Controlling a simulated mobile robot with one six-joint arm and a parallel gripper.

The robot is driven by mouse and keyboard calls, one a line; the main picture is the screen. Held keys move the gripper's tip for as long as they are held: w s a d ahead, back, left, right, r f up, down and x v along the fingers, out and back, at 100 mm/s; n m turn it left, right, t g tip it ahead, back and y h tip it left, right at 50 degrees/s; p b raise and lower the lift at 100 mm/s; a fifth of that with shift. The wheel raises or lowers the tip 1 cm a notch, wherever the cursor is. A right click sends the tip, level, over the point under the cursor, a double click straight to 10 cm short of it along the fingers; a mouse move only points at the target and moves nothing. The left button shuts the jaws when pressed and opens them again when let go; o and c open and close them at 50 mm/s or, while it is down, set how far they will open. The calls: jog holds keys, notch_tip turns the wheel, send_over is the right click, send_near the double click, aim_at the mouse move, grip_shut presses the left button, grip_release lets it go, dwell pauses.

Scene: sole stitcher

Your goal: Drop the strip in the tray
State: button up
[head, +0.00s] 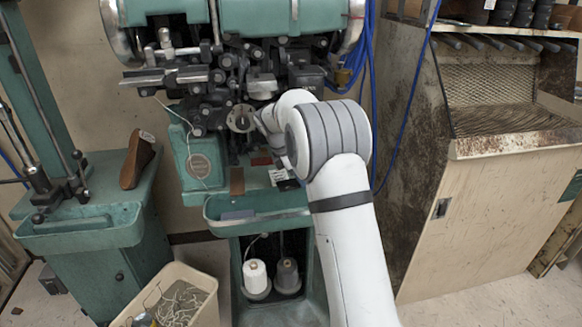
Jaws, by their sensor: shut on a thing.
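The tray (290,222) is a shallow green one on the front of the green stitching machine, below its head. A blue-grey flat piece (237,214) lies in its left part. My gripper (277,148) is above the tray, small and partly hidden behind my white wrist. It is shut on the strip, but the held part is hard to make out. A small reddish-brown piece (261,161) shows by the gripper; I cannot tell whether it is the strip. A brown upright piece (237,181) shows at the tray's back edge, left of the gripper.
The machine's dark metal mechanism (240,85) is close above my gripper. Thread cones (256,275) stand below the tray.

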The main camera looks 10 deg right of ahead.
jog(key=shift+w, duration=0.25)
jog(key=shift+w+d+f, duration=0.15)
jog(key=shift+w+f, duration=0.05)
notch_tip(320, 180, down, 4)
jog(key=b, duration=0.4)
jog(key=shift+s+r+b, duration=0.1)
jog(key=shift+r+b, duration=0.1)
jog(key=shift+b, duration=0.15)
notch_tip(320, 180, down, 3)
jog(key=shift+f, duration=0.2)
jog(key=o, duration=1.2)
jog(key=shift+c, duration=0.2)
jog(key=shift+r, duration=0.15)
